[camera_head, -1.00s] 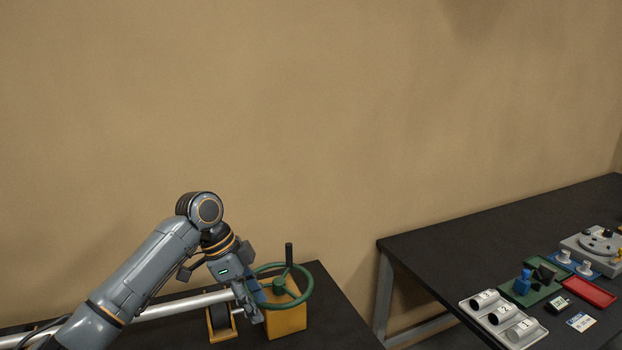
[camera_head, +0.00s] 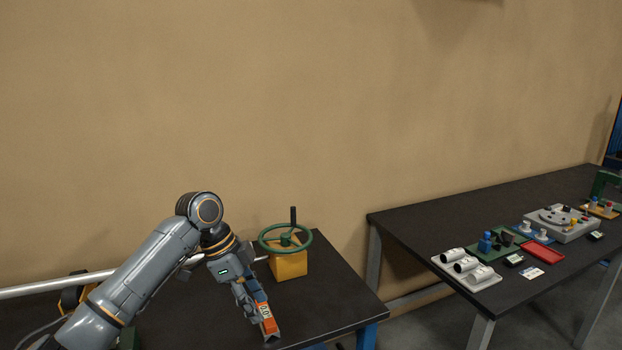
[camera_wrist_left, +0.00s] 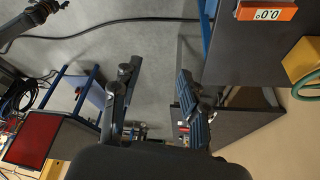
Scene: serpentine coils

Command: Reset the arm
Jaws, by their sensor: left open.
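My left arm (camera_head: 140,280) comes in from the lower left in the head view, bent at the elbow and pointing down. My left gripper (camera_head: 262,328) hangs before the near edge of the left table. In the left wrist view its fingers (camera_wrist_left: 155,95) are apart, with nothing between them but grey floor behind. An orange display reading 0.0 (camera_wrist_left: 267,12) shows on the dark table at upper right there, clear of the fingers. It also shows beside the gripper in the head view (camera_head: 265,311).
A green handwheel (camera_head: 285,240) on a yellow block (camera_head: 288,265) stands on the left table (camera_head: 330,300). A pale pipe (camera_head: 50,287) runs behind my arm. The right table (camera_head: 420,225) carries white cylinders (camera_head: 467,265), a red tray (camera_head: 543,251) and a grey device (camera_head: 560,222).

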